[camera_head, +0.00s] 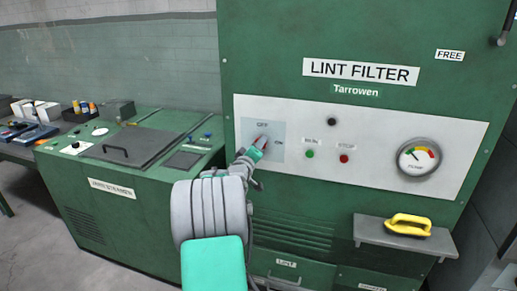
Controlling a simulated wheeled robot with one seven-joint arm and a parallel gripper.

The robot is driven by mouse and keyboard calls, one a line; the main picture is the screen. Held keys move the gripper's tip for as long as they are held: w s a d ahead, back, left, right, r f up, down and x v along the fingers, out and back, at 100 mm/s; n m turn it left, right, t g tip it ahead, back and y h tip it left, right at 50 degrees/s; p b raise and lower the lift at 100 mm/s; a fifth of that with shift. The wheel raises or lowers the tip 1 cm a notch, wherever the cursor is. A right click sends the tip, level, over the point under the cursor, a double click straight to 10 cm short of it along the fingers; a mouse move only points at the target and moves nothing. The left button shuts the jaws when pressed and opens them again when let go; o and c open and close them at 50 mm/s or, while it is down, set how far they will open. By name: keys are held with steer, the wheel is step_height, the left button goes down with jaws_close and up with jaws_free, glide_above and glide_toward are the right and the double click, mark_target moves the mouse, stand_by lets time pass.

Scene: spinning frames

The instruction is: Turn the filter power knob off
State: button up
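The green lint filter cabinet (275,60) has a white front panel (300,112). On its left is a pale square plate (276,128) marked OFF at the top and ON at the right. A small reddish part, seemingly the power knob (261,141), shows at the middle of this plate. My gripper (257,148) is at the knob, coming from the lower left, and hides part of it. Its fingers are small here and overlap the knob, so I cannot tell whether they touch or grip it. The knob's pointing direction is not clear.
A green button (310,154), a red button (344,159) and a round gauge (418,158) are to the right. A green yarn steamer (120,190) stands at left.

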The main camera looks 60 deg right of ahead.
steer(key=shift+w+a+f+n, duration=0.1)
steer(key=shift+f+n, duration=0.05)
steer(key=shift+n, duration=1.6)
steer(key=shift+f+n, duration=0.15)
steer(key=shift+n, duration=1.6)
steer(key=o, duration=1.2)
steer(key=shift+w+a, duration=0.1)
steer(key=shift+o, duration=0.6)
steer(key=shift+r, duration=0.1)
steer(key=s+a+b, duration=0.1)
steer(key=a, duration=0.6)
steer(key=shift+s+a, duration=0.25)
steer(key=shift+a, duration=0.05)
